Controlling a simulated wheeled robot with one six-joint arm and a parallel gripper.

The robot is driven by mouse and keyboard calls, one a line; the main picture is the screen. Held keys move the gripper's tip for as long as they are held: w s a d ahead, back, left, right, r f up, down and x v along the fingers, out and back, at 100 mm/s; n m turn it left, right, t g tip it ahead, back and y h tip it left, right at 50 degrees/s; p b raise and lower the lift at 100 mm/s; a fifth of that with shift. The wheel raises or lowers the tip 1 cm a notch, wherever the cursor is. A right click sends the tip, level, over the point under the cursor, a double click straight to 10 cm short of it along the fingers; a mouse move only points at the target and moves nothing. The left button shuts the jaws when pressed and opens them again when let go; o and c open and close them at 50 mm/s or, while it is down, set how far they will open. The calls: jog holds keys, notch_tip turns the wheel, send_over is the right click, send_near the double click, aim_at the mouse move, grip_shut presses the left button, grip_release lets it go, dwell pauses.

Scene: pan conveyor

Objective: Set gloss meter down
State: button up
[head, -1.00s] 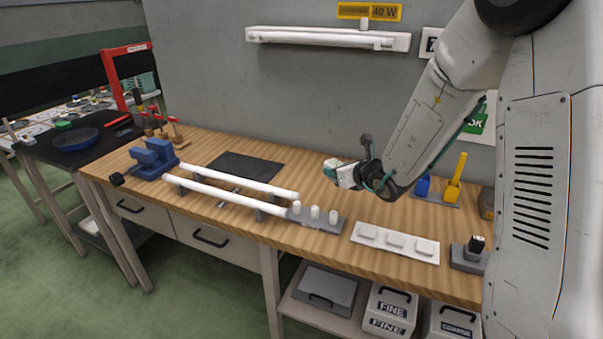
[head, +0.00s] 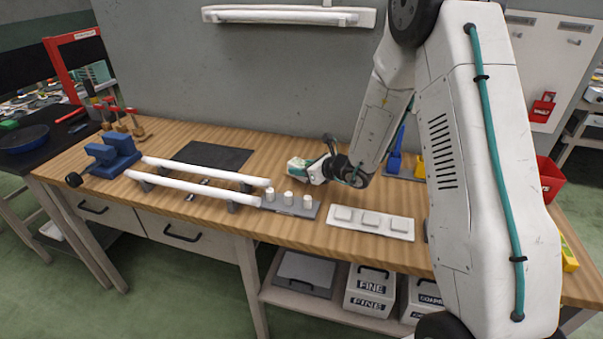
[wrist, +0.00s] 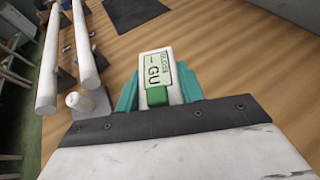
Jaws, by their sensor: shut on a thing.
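The gloss meter (wrist: 156,75) is a small white block with a green label reading "GU" and a green end, seen in the wrist view. My gripper (wrist: 158,88) is shut on it, with a teal finger on each side. In the head view my gripper (head: 312,169) holds the meter (head: 296,165) low over the wooden bench (head: 330,150), to the right of the dark mat. Whether the meter touches the bench I cannot tell.
A dark mat (head: 212,157) lies on the bench. Two white tubes (head: 205,169) rest on supports in front of it. A grey block with white pegs (head: 290,205) and a white tray with pads (head: 370,223) stand nearer the front edge. Bare wood surrounds the gripper.

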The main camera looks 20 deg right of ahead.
notch_tip(320, 180, down, 2)
jog(key=shift+f, duration=0.1)
jog(key=o, duration=1.2)
jog(key=shift+c, duration=0.2)
